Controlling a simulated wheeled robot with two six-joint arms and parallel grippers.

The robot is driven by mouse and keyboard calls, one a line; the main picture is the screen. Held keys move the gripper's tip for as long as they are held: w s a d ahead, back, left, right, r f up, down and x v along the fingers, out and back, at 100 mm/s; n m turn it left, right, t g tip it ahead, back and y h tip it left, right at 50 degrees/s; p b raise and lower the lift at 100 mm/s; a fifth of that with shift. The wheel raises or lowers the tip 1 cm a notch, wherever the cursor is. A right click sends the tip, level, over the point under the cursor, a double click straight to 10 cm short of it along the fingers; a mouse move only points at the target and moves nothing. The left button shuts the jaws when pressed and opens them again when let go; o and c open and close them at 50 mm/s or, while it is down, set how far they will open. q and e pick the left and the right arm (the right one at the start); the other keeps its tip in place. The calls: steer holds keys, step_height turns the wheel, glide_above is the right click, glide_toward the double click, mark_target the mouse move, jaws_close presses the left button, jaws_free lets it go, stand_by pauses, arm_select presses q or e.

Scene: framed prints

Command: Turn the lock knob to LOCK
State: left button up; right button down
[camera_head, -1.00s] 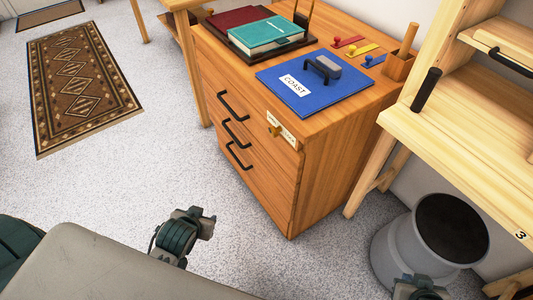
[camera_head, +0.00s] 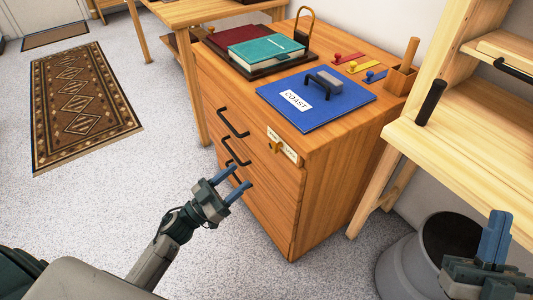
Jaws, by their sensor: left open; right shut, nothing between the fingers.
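The lock knob (camera_head: 276,148) is a small brass-coloured piece on a pale label plate (camera_head: 289,147), high on the front of the wooden drawer cabinet (camera_head: 330,190), near its right corner. The lettering on the plate is too small to read. My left gripper (camera_head: 238,181) is open and empty, its two blue fingers pointing up and right toward the drawer fronts. It is below and to the left of the knob, apart from it. My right gripper (camera_head: 495,238) is at the lower right, shut and empty, in front of the grey bin.
Black drawer handles (camera_head: 233,123) stick out left of the knob. A blue COAST board (camera_head: 315,98) and books (camera_head: 266,48) lie on the cabinet top. A grey bin (camera_head: 400,272) and a pale wooden desk (camera_head: 460,150) stand at right. Open floor lies at left.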

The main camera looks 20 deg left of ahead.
mark_target(272, 150)
arm_select(q)
steer(key=x, duration=1.1)
steer(key=shift+s+r, duration=0.1)
steer(key=shift+s, duration=0.1)
arm_select(e)
steer(key=shift+w+f+m+g+h, duration=0.3)
steer(key=shift+w+f+g+h, duration=0.2)
steer(key=shift+f+g, duration=0.25)
arm_select(q)
steer(key=c, duration=0.9)
